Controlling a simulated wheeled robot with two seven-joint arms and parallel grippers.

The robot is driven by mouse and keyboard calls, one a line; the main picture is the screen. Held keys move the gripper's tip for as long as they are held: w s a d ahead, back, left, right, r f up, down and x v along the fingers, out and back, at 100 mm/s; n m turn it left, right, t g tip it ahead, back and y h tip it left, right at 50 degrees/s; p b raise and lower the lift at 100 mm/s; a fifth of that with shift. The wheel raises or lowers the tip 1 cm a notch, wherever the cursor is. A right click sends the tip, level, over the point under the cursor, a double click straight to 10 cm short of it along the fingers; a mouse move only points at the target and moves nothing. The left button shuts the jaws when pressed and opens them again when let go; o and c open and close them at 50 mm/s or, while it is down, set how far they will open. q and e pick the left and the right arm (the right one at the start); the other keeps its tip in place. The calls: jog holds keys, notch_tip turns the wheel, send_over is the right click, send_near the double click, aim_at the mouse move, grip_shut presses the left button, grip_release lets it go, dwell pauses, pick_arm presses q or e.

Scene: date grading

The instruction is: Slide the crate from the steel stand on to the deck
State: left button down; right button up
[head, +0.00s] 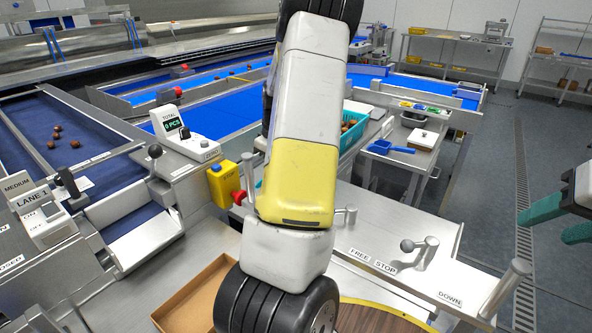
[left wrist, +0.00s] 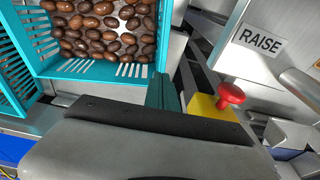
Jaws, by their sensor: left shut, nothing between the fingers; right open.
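The teal slatted crate (head: 351,148) shows partly behind my left arm in the head view, with brown dates in it. In the left wrist view the crate (left wrist: 100,69) fills the upper left, full of dates. My left gripper (left wrist: 165,92) is shut and empty, close to the crate's near right corner; I cannot tell whether it touches. My left arm hides the crate's left part and most of what it stands on. The deck (head: 385,225) appears to be the steel surface labelled FREE, STOP and DOWN. My right gripper (head: 562,221) is open and empty at the right edge, away from the crate.
A yellow box with a red button (head: 224,184) stands beside my left arm; its button (left wrist: 230,94) also shows in the wrist view. A lever (head: 420,250) rises from the steel surface. A side table holds a blue scoop (head: 390,148). An empty brown tray (head: 190,295) lies in front.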

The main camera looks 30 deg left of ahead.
pick_arm(q)
jog(key=w+d+r+y, duration=0.1)
jog(key=w+d, duration=0.4)
jog(key=w, duration=0.2)
jog(key=w+d+r+y, duration=0.1)
jog(key=w+d, duration=0.4)
jog(key=w, duration=0.3)
jog(key=x, duration=0.9)
jog(key=shift+a+f, duration=0.3)
jog(key=d, duration=0.3)
jog(key=shift+s+d, duration=0.1)
jog(key=shift+d, duration=0.35)
jog(key=shift+d, duration=0.1)
jog(key=d, duration=1.1)
jog(key=shift+s, duration=0.45)
jog(key=shift+d, duration=0.1)
